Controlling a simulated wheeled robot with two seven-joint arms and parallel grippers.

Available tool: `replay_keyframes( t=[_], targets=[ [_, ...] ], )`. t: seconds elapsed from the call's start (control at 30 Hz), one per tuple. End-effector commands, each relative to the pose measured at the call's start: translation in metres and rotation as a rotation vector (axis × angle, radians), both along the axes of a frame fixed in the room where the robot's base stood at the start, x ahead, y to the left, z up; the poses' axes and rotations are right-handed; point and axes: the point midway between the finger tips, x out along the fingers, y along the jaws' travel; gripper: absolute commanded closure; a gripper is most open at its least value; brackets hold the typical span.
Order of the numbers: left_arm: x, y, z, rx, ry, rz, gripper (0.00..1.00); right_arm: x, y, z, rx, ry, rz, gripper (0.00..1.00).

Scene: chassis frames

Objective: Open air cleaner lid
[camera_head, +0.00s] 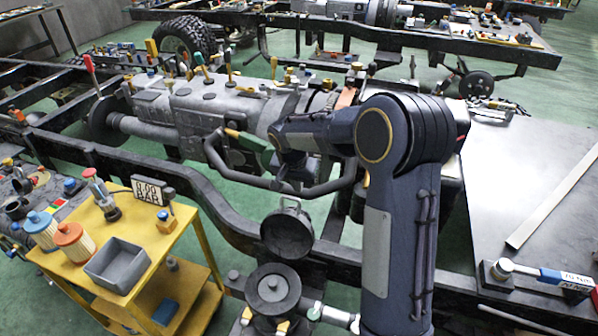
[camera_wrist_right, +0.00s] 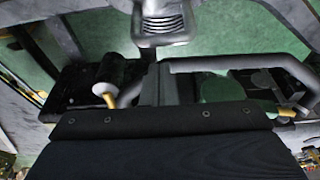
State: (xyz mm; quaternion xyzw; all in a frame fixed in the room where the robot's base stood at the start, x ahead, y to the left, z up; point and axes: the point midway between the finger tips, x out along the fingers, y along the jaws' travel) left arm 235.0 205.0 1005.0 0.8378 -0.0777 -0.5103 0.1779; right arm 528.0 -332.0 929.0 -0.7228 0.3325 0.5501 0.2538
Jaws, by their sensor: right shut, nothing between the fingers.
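The air cleaner (camera_head: 272,291) is a round dark canister at the bottom middle of the head view, with a raised centre on its top face. A round dark lid (camera_head: 287,234) with a small loop on its upper edge stands tilted up just behind it, apart from the canister's top face. My right gripper (camera_head: 277,161) is shut and empty, beyond and above the lid, near the curved grey pipe. Its fingers are partly hidden in the head view. The wrist view shows my right gripper (camera_wrist_right: 158,72) close to the pipe. My left gripper is not in view.
A yellow cart (camera_head: 180,238) with filters and a grey bin (camera_head: 117,265) stands left. A dark chassis rail (camera_head: 215,205) crosses the middle. A grey table (camera_head: 505,175) is right, with a torque wrench (camera_head: 540,273).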

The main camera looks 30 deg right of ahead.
Motion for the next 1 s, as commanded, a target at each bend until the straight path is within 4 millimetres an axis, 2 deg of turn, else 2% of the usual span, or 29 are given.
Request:
replay_keyframes(
  t=[0.2,0.57,0.83,1.0],
  targets=[
    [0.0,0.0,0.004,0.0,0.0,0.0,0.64,-0.012,0.013,0.002,-0.001,0.001,-0.001,1.0],
    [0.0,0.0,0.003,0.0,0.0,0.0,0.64,-0.013,0.014,0.001,-0.001,0.0,0.0,1.0],
    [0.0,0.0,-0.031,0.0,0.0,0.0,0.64,-0.027,0.034,0.003,-0.073,-0.064,0.006,1.0],
    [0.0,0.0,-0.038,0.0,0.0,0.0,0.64,-0.042,0.049,0.012,-0.083,-0.072,0.001,1.0]
  ],
)
